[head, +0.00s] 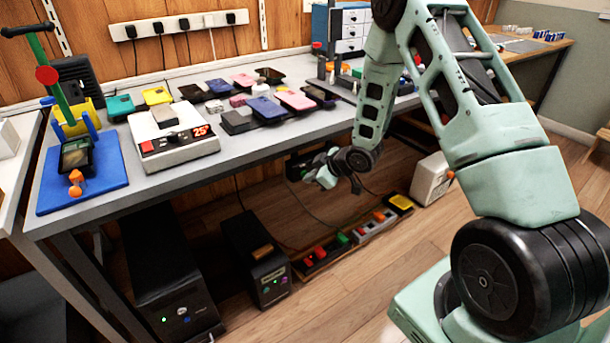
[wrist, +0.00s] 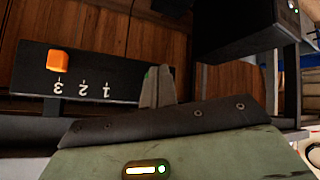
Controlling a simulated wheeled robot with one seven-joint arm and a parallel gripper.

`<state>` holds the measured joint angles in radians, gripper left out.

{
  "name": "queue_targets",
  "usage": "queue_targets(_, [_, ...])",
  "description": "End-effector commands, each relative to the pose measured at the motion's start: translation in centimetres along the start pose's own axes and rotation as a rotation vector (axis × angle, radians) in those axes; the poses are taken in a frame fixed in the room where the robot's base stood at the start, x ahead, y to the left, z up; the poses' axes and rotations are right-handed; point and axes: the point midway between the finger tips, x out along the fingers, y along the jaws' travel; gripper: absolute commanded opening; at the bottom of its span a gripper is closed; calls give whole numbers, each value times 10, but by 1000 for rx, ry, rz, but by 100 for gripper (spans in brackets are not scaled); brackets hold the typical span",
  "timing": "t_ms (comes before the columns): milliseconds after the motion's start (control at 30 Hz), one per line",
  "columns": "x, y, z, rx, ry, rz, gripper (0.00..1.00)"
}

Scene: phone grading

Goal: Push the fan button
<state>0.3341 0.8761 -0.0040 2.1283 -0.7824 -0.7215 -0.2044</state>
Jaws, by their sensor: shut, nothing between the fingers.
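In the wrist view, a dark panel (wrist: 25,85) carries one orange button or switch (wrist: 58,61) beside the mark 3. The marks 3, 2 and 1 appear upside down in a row. I cannot tell for sure that this is the fan button. My gripper (wrist: 158,87) is shut and empty, with its fingertips to the right of the mark 1, apart from the orange piece. In the head view, my gripper (head: 325,178) is low, in front of the workbench's front edge, near a dark unit (head: 305,163) below the tabletop. No fan is clearly identifiable.
The workbench (head: 215,172) holds several phones and a white device (head: 175,150) with a red display. Below it stand two dark computer cases (head: 165,275) and, on the floor, power strips with coloured switches (head: 322,254). A white box (head: 432,178) stands right. The front floor is clear.

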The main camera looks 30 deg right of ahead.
Motion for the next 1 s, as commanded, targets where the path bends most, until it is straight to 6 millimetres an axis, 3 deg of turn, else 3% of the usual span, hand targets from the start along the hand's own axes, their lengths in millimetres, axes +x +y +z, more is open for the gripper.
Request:
queue_targets(467, [2, 2, -2, 0, 1, 0, 0])
queue_targets(1000, [-10, -7, 7, 0, 1, 1, 0])
